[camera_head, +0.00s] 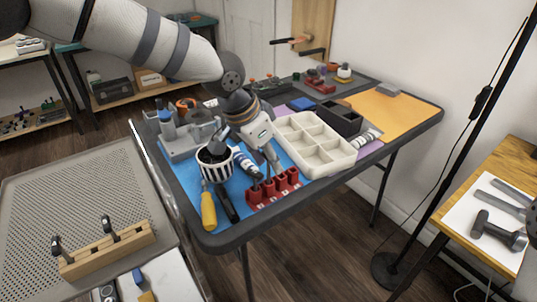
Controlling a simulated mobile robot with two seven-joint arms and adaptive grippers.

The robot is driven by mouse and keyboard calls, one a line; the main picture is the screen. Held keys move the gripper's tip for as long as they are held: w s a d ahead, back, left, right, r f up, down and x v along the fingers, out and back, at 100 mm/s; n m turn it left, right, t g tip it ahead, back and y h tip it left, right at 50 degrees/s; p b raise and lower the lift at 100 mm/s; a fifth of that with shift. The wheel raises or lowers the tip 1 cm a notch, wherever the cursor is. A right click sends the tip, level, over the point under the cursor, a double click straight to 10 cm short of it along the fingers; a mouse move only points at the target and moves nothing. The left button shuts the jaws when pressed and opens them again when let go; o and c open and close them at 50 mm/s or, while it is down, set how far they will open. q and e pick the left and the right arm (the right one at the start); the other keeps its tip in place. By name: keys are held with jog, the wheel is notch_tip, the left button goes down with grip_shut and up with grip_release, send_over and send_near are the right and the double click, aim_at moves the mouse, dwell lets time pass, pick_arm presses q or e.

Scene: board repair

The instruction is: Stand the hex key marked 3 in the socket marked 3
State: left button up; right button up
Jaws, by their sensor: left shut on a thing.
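A red socket block (262,194) with several upright sockets sits near the front edge of the table, on the blue mat. My left gripper (269,164) comes down from behind, just above the block. It is shut on a thin dark piece that looks like the hex key; its lower end is close to the sockets. I cannot tell whether it is inside one or which socket it is over. The number marks are too small to read. My right gripper is not clearly in view.
A cream compartment tray (325,160) stands right of the block. A grey station (184,143) stands behind the cup. The orange mat (395,115) is mostly clear.

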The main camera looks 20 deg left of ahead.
pick_arm(q)
jog(key=shift+f, duration=0.15)
jog(key=shift+f, duration=0.75)
jog(key=shift+f, duration=0.35)
dwell(0.4)
jog(key=o, duration=1.2)
jog(key=shift+o, duration=0.9)
jog(key=shift+r+p, duration=0.8)
jog(key=shift+r, duration=2.8)
pick_arm(e)
jog(key=shift+w+r+t, duration=0.5)
jog(key=shift+w+r, duration=0.5)
jog(key=shift+w, duration=0.1)
pick_arm(q)
jog(key=shift+f, duration=0.1)
